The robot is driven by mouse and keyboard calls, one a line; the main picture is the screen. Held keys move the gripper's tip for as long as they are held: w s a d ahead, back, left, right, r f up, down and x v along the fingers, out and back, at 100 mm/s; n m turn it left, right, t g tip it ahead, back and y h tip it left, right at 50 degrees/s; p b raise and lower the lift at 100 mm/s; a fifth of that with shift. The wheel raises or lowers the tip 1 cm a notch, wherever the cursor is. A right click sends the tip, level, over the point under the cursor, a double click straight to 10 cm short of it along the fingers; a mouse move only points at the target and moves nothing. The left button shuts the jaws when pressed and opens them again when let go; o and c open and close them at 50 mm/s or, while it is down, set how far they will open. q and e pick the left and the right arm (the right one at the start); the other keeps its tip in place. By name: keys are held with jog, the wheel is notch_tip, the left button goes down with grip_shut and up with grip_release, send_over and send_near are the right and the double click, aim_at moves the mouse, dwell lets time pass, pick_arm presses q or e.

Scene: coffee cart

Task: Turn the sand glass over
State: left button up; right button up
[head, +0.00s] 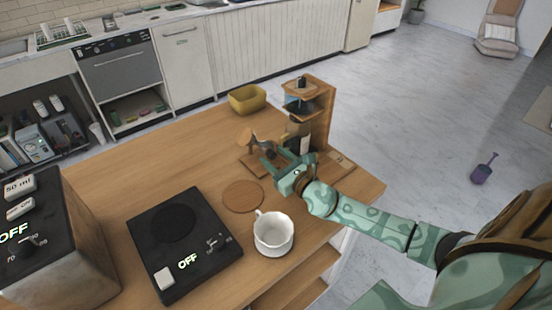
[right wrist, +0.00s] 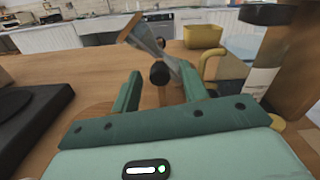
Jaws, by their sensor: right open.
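The sand glass shows in the right wrist view (right wrist: 148,38) as a clear, waisted glass with a wooden end cap, tilted to the upper left. A round black knob (right wrist: 160,73) is in front of it. My left gripper is not in view.
A wooden stand (head: 322,118) with a dark bottle is close to the right of my gripper. A yellow bowl (head: 247,99) is behind. A round wooden coaster (head: 243,196), a white cup (head: 274,235) and a black scale (head: 150,250) reading OFF are nearer. The back-left tabletop is clear.

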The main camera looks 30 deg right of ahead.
grip_shut()
jog(key=shift+f+m, duration=0.1)
jog(key=shift+m, duration=0.2)
jog(key=m+b, duration=0.2)
jog(key=m, duration=0.1)
jog(key=m+b, duration=0.1)
jog(key=m, duration=0.1)
jog(key=shift+m, duration=1.4)
